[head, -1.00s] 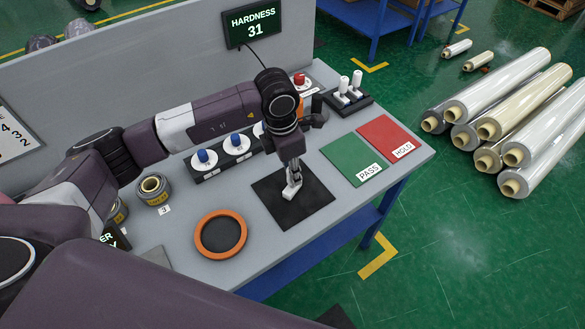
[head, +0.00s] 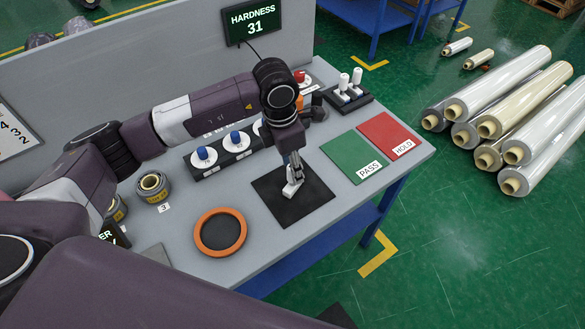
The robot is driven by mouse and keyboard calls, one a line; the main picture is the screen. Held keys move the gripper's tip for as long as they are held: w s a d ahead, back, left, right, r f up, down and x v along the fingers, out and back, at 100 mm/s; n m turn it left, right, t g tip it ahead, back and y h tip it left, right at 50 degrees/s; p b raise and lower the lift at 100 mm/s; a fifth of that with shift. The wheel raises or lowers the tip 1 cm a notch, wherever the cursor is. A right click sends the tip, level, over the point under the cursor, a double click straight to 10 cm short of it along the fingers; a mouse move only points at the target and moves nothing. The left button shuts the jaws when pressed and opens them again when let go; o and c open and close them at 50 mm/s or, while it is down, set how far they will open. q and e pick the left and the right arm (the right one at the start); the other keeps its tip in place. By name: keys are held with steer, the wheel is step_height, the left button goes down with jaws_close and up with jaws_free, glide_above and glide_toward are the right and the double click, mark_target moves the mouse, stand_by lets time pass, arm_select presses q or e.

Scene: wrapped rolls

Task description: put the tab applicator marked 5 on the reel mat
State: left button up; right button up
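The reel mat appears to be the black square mat (head: 312,207) on the grey bench, near its front edge. My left gripper (head: 293,170) points down over the mat and looks shut on a small white tool, which I take to be the tab applicator (head: 291,191). The tool's lower end is at or just above the mat; I cannot tell whether it touches. No number on it can be read. My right gripper is not in view.
An orange ring (head: 199,233) lies left of the mat. Blue-topped white pieces stand in a rack (head: 219,164) behind. Green PASS (head: 346,154) and red HOLD (head: 386,131) pads lie right. A black holder (head: 350,103) bears white pieces. Wrapped rolls (head: 500,105) lie on the floor.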

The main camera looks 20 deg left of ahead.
arm_select(q)
steer(key=r+b, duration=0.1)
steer(key=r, duration=0.2)
steer(key=r+b, duration=0.1)
steer(key=r, duration=0.2)
steer(key=a+r+b, duration=0.1)
steer(key=r, duration=0.2)
steer(key=shift+s+r, duration=0.3)
steer(key=shift+s, duration=0.05)
steer(key=shift+s+r, duration=0.1)
steer(key=shift+r, duration=0.45)
